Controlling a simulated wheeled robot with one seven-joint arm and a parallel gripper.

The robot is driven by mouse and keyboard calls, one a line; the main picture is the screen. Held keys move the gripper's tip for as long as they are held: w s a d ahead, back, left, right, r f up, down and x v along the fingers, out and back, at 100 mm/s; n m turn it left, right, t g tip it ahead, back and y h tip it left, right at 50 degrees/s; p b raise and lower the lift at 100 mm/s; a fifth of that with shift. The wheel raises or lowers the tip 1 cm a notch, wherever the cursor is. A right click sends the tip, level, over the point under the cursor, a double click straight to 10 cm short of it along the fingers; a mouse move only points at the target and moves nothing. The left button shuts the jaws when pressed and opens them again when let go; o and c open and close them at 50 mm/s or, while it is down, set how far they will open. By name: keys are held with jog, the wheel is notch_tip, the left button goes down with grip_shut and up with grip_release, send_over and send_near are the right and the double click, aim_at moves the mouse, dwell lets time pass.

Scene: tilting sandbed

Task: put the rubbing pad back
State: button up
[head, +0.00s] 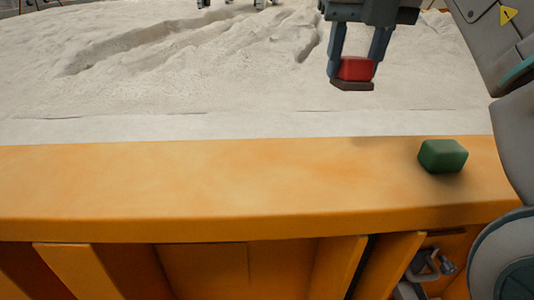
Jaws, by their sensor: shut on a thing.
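My gripper (354,65) is at the top right of the head view, pointing down. It is shut on a red block with a dark brown base, which I take to be the rubbing pad (355,69). The pad is between the two fingers, with its dark underside facing down. It appears to be held above the pale sand, apart from the orange ledge. A green block (443,156) sits on the right part of the orange ledge (230,185), below and to the right of my gripper.
The pale sandbed (200,75), with grooves and ridges, fills the area behind the ledge. The ledge is clear to the left of the green block. Metal fittings (430,268) show below the ledge at the lower right. My arm takes up the right edge.

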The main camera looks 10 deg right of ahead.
jog(key=shift+w, duration=0.15)
jog(key=shift+f, duration=0.15)
jog(key=shift+s+a+f, duration=0.3)
jog(key=shift+s+a, duration=0.05)
jog(key=shift+a, duration=0.25)
jog(key=a+f, duration=0.2)
jog(key=a, duration=0.1)
jog(key=s+a+f+b, duration=0.1)
jog(key=a+f, duration=0.1)
jog(key=a, duration=0.1)
jog(key=a+f, duration=0.2)
jog(key=a, duration=0.2)
jog(key=shift+s+a, duration=0.1)
jog(key=shift+s, duration=0.25)
jog(key=shift+f+b, duration=0.45)
jog(key=shift+f, duration=1.6)
jog(key=o, duration=1)
jog(key=shift+f, duration=0.1)
jog(key=shift+c, duration=0.2)
